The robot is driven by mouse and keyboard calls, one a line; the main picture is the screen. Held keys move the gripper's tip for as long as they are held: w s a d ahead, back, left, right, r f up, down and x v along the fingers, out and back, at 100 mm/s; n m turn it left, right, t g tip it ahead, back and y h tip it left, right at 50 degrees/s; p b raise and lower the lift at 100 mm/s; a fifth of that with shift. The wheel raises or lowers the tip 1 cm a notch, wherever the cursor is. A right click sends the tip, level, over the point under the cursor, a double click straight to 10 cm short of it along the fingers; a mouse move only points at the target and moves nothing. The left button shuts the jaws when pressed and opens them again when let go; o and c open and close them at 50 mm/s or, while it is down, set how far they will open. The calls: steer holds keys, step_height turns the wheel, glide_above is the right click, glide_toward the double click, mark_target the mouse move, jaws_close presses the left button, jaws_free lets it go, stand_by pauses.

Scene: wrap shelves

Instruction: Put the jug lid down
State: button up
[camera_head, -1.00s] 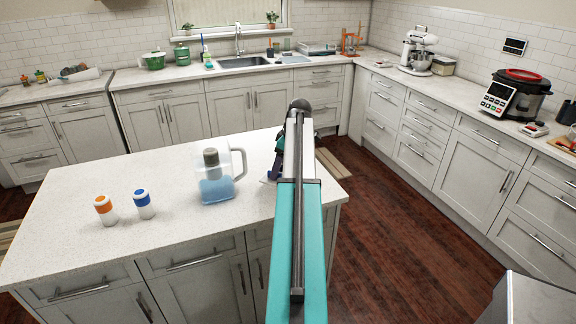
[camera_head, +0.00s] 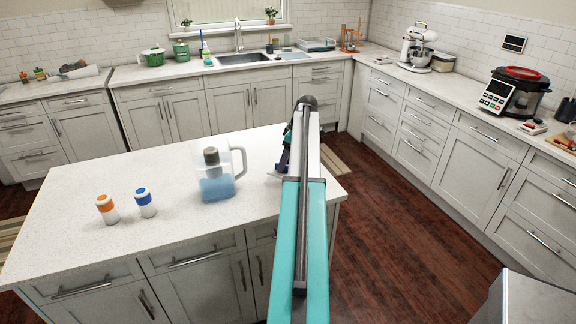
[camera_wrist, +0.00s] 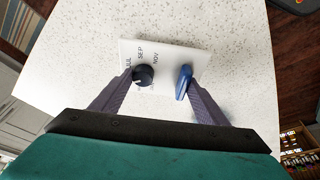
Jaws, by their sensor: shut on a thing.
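The jug lid (camera_wrist: 168,55) is a white plate with month letters, a black knob and a blue tab. In the wrist view my gripper (camera_wrist: 150,84) is shut on it, with the fingers at the knob and tab sides. The lid is over the pale speckled island top (camera_head: 85,250); I cannot tell whether it touches it. In the head view my arm mostly hides the gripper and lid, near the island's right end. The clear jug (camera_head: 216,180) with blue liquid stands upright on the island, left of my arm.
An orange-capped bottle (camera_head: 107,210) and a blue-capped bottle (camera_head: 145,203) stand left of the jug. The island's right edge lies close to my gripper, with dark wooden floor (camera_head: 400,240) beyond. The island's back left is clear.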

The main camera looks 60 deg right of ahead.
steer(key=shift+d+f+p, duration=0.2)
steer(key=shift+f+p, duration=0.65)
steer(key=shift+f, duration=0.95)
steer(key=shift+f, duration=0.1)
steer(key=o, duration=1)
steer(key=shift+o, duration=0.2)
steer(key=shift+r, duration=0.25)
steer(key=b+v, duration=0.3)
steer(key=v, duration=0.9)
steer(key=shift+d+f, duration=0.1)
